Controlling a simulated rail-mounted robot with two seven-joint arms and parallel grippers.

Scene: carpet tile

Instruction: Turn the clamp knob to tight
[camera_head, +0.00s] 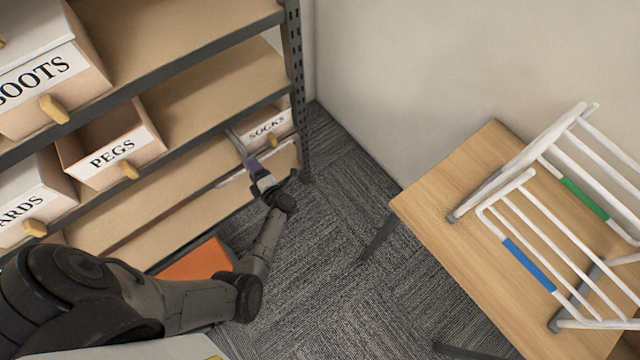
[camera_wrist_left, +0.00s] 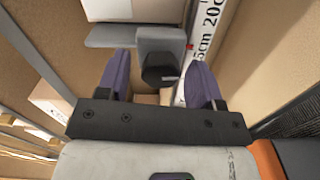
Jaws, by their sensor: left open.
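A grey clamp (camera_wrist_left: 158,48) with a dark round knob (camera_wrist_left: 160,76) shows in the left wrist view, by a shelf. In the head view, part of the grey clamp (camera_head: 235,140) shows beyond my gripper, near the drawer marked SOCKS; the knob cannot be made out there. My left gripper (camera_head: 253,165) reaches in at the lower shelf. In the left wrist view its purple fingers (camera_wrist_left: 160,80) are open, one on each side of the knob, with gaps visible. Any mark on the knob's setting is too small to read. My right gripper is not in view.
The shelf rack holds drawers marked PEGS (camera_head: 112,152) and SOCKS (camera_head: 268,128). A white ruler strip (camera_wrist_left: 206,38) runs close to the right finger. An orange box (camera_head: 195,262) is below my arm. A wooden table (camera_head: 440,200) with white racks stands right; carpet between is clear.

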